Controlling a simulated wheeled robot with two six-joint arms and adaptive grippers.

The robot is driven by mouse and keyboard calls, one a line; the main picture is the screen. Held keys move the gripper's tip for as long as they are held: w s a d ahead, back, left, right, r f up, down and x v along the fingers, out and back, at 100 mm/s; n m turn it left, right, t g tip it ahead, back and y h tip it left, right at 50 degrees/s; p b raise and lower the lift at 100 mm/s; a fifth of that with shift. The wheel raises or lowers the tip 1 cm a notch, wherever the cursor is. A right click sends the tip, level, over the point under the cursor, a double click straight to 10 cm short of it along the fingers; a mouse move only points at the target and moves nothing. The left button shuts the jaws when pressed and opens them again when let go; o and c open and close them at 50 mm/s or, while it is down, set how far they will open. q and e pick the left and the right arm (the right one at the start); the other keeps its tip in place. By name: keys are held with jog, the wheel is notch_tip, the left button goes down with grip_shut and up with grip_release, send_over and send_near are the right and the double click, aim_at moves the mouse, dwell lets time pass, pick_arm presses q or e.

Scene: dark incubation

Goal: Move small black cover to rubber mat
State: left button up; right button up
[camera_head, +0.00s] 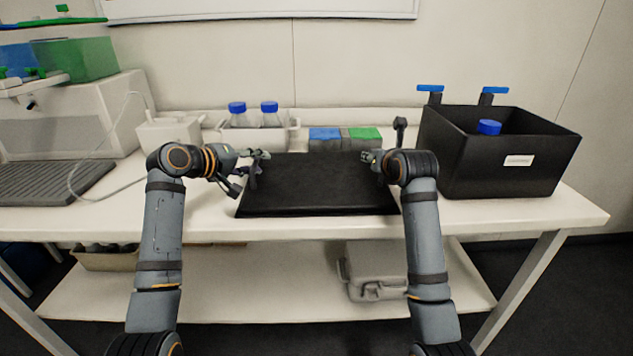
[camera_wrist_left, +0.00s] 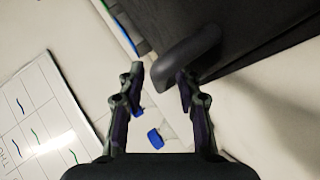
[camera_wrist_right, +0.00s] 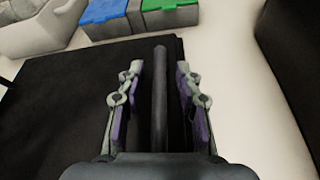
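The black cover (camera_head: 318,187) is a wide flat slab at the middle of the table, between my two grippers. I cannot tell whether it is raised. A dark rounded handle (camera_wrist_left: 188,58) at its left side shows by my left gripper (camera_head: 250,170). My left fingers (camera_wrist_left: 160,75) are apart, with the handle at their tips. My right gripper (camera_head: 378,160) is at the right side; in the right wrist view its fingers (camera_wrist_right: 155,85) are spread around a black upright bar (camera_wrist_right: 160,100), with gaps on both sides. A dark ribbed mat (camera_head: 50,185), apparently the rubber mat, lies at far left.
A black box (camera_head: 515,185) with a blue-capped item stands at right. Behind the cover are blue (camera_head: 325,138) and green (camera_head: 363,138) boxes and a white tray (camera_head: 262,138) with two blue-capped bottles. A white device (camera_head: 70,125) and a cable (camera_head: 85,160) are at left.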

jog(key=v, duration=1.2)
pick_arm(q)
jog(key=v, duration=1.2)
jog(key=shift+w, duration=0.1)
